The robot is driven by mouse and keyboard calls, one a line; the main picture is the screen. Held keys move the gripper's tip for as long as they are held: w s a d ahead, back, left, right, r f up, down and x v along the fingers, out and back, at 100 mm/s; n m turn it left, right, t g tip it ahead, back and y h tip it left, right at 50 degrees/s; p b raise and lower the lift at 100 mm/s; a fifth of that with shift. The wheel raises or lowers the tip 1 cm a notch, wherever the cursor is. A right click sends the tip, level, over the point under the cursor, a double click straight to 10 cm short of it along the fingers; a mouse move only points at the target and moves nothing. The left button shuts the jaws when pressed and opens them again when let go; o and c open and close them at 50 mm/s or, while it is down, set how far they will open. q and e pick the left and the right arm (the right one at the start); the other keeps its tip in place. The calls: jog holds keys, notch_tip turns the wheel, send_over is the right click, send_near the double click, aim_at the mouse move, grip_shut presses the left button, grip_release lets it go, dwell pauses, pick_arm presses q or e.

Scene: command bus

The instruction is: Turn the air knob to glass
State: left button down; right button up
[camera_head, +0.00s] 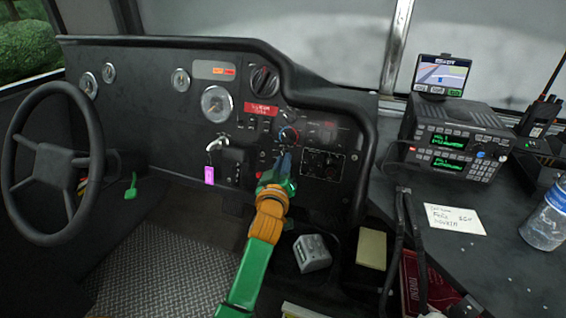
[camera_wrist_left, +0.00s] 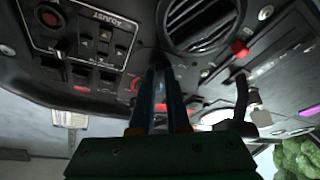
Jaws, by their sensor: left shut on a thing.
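The dashboard panel (camera_head: 330,130) carries a small dark knob (camera_head: 289,135) with a red and blue arc around it. My left gripper (camera_head: 284,157) reaches up to the panel just below that knob. In the left wrist view my two blue fingers (camera_wrist_left: 160,75) stand close together, with their tips at the panel. They are shut on a small knob, taken as the air knob, which the fingers mostly hide. Part of a red ring (camera_wrist_left: 135,85) shows beside the tips. The knob's markings and pointer cannot be read. My right gripper is not in view.
A steering wheel (camera_head: 55,165) stands at the left. A key with a pink tag (camera_head: 209,175) hangs left of my gripper. A round vent (camera_wrist_left: 203,22) and switches (camera_wrist_left: 95,45) are near my fingers. A radio (camera_head: 455,140) and a bottle (camera_head: 546,220) are at the right.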

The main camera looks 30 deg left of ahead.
pick_arm(q)
jog(key=shift+s+a+m+t+h+p, duration=0.25)
jog(key=shift+m+h+p, duration=0.6)
jog(key=shift+m, duration=1.1)
jog(key=shift+w+m+t+h+p, duration=0.15)
jog(key=shift+m+t+h+p, duration=0.2)
jog(key=shift+m+h+p, duration=1.05)
jog(key=shift+s+a+m+t+h+p, duration=0.15)
jog(key=shift+m+t+h+p, duration=0.15)
jog(key=shift+m, duration=2.15)
jog(key=shift+w+m, duration=0.1)
jog(key=shift+m, duration=0.2)
jog(key=c, duration=0.9)
grip_release()
